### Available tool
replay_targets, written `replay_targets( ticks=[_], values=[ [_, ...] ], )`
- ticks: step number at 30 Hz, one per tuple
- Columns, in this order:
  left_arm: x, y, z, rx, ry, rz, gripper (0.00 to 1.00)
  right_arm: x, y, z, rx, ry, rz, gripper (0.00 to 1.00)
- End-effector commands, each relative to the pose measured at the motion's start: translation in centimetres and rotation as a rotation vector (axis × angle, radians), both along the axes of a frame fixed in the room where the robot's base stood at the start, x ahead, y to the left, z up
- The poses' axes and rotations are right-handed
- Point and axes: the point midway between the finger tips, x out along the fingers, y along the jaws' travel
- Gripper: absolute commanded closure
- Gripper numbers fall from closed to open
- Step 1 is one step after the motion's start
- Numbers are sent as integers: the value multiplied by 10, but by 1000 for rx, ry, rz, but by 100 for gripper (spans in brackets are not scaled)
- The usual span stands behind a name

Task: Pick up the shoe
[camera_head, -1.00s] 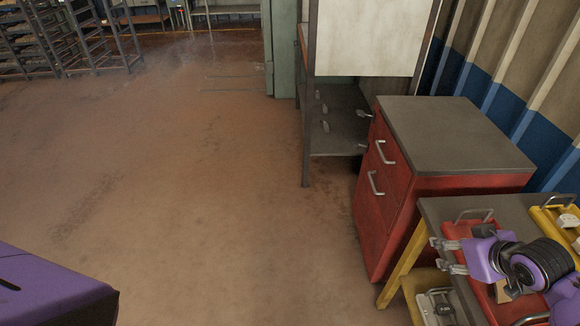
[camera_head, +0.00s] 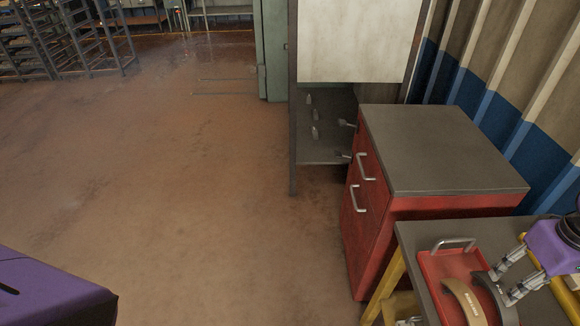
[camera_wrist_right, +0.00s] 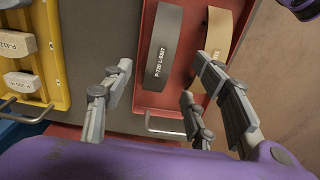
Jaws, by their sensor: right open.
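A tan curved brake shoe (camera_head: 463,300) and a dark grey curved shoe (camera_head: 494,298) lie side by side in a red tray (camera_head: 428,287) on the table. In the right wrist view the dark shoe (camera_wrist_right: 164,45) shows printed lettering, and the tan shoe (camera_wrist_right: 217,45) is beside it. My right gripper (camera_head: 504,286) is open and empty. Its fingers (camera_wrist_right: 158,75) are spread over the tray, with the dark shoe between them in that view. One finger partly covers the tan shoe. Contact cannot be told. My left gripper is out of view.
A yellow tray (camera_wrist_right: 62,90) with light labelled blocks (camera_wrist_right: 22,82) stands beside the red tray. A red drawer cabinet (camera_head: 396,209) with a grey top adjoins the table. Open floor (camera_head: 215,200) lies to the left.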

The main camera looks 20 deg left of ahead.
Motion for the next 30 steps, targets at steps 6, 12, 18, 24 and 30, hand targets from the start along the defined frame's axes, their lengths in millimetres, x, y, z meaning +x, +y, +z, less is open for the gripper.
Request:
replay_targets(
  ticks=[6,12,18,24,30],
  values=[
    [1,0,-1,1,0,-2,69,-1,1,-12,2,4,0,47],
    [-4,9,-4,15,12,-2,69,-1,1,-31,1,2,0,47],
    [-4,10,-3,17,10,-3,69,-2,6,-55,1,3,0,47],
    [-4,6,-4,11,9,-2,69,-1,6,-78,0,1,0,47],
    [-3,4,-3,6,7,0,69,-1,6,-78,-1,-1,0,48]
  ],
)
